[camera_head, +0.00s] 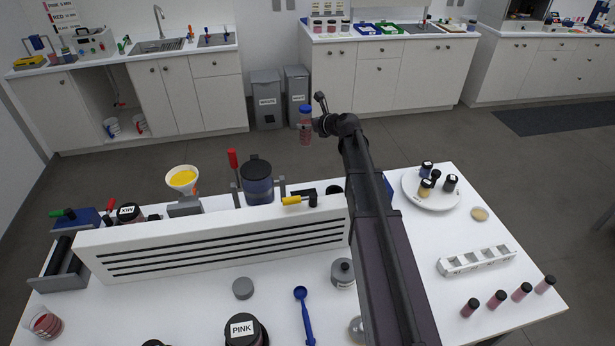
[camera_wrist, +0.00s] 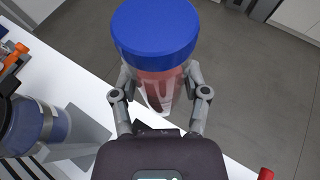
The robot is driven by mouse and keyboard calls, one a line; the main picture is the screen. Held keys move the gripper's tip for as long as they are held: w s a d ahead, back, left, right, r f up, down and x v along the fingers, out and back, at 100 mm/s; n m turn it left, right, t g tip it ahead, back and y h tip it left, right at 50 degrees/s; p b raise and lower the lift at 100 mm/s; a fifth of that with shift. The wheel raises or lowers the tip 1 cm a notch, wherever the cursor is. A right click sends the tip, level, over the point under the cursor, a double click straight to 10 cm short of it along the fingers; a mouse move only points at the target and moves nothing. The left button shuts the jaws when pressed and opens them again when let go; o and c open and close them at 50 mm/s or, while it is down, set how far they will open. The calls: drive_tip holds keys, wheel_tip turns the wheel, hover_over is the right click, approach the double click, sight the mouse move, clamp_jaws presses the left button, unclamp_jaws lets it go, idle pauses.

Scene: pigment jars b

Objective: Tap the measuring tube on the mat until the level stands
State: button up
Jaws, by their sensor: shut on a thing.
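The measuring tube (camera_head: 305,134) is clear with a blue cap and pinkish-red powder inside. In the head view it hangs upright, appearing beyond the table's back edge, with nothing seen touching its base. My gripper (camera_head: 321,124) is shut on it from the side. In the wrist view the blue cap (camera_wrist: 155,30) fills the top middle, and the fingers of my gripper (camera_wrist: 160,82) press on both sides of the tube below it. The powder's surface is too small or covered to read. I cannot make out a tapping mat on the table.
A white slatted panel (camera_head: 210,243) stands across the table, with a dark-lidded blue jar (camera_head: 257,180) and yellow funnel (camera_head: 182,179) behind it. A plate of small jars (camera_head: 432,204) and a white rack (camera_head: 476,260) are at right.

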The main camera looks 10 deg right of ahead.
sight(309, 131)
drive_tip(key=shift+f+b, duration=1.05)
drive_tip(key=shift+f, duration=0.5)
drive_tip(key=shift+s, duration=0.15)
